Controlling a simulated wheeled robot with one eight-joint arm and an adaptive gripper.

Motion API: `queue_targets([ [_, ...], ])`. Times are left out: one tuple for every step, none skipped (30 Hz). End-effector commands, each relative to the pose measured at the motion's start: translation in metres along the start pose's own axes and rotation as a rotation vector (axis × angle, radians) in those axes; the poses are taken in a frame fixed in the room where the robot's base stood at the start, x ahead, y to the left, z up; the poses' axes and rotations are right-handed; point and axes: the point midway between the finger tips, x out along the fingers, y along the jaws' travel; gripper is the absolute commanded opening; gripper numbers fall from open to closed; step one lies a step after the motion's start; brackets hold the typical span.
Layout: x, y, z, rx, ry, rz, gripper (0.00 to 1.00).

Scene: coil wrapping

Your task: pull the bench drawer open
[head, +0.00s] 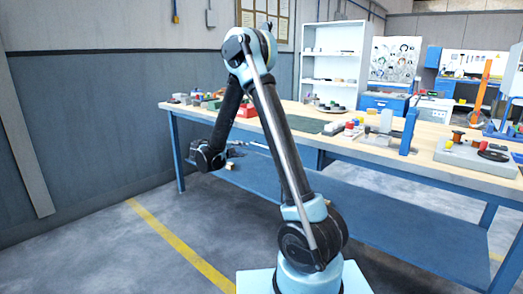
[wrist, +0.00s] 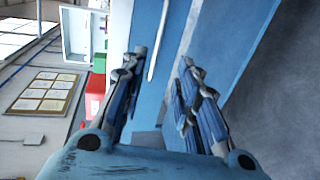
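The work bench (head: 440,165) has a wooden top and a blue frame. In the wrist view, turned sideways, a blue front that looks like the drawer (wrist: 178,22) carries a slim pale handle bar (wrist: 159,40). My gripper (wrist: 166,58) is open, and its two fingers show apart with nothing between their tips. The bar appears in the gap between the fingers, nearer the left one; its distance from the tips is unclear. In the head view my gripper (head: 234,152) is by the bench's left part, where it and my arm hide most of the drawer area.
A red box (head: 246,111) and small parts stand on the bench top. A blue lower shelf (head: 370,215) runs under the bench. The wall is at the left. The grey floor (head: 150,265) with a yellow line is clear before the bench.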

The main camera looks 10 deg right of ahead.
Motion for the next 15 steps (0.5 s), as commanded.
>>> queue_targets([
  [-0.002, -0.003, -0.005, -0.003, 0.004, 0.011, 0.29],
  [-0.002, -0.004, -0.007, -0.004, 0.006, 0.016, 0.29],
  [-0.003, -0.004, -0.008, -0.005, 0.008, 0.021, 0.29],
  [-0.003, -0.005, -0.009, -0.006, 0.009, 0.024, 0.29],
  [-0.002, -0.005, -0.010, -0.006, 0.009, 0.025, 0.29],
  [0.000, -0.005, -0.010, -0.006, 0.009, 0.027, 0.29],
  [0.002, -0.005, -0.010, -0.006, 0.009, 0.027, 0.29],
  [0.004, -0.005, -0.010, -0.006, 0.008, 0.027, 0.29],
  [0.008, -0.005, -0.010, -0.006, 0.007, 0.027, 0.29],
  [0.012, -0.005, -0.010, -0.006, 0.007, 0.026, 0.29],
  [0.016, -0.004, -0.010, -0.006, 0.007, 0.026, 0.29],
  [0.023, -0.004, -0.009, -0.005, 0.007, 0.026, 0.29],
  [0.028, -0.004, -0.009, -0.005, 0.006, 0.026, 0.29],
  [0.033, -0.004, -0.009, -0.005, 0.006, 0.026, 0.29],
  [0.040, -0.004, -0.009, -0.006, 0.006, 0.026, 0.29],
])
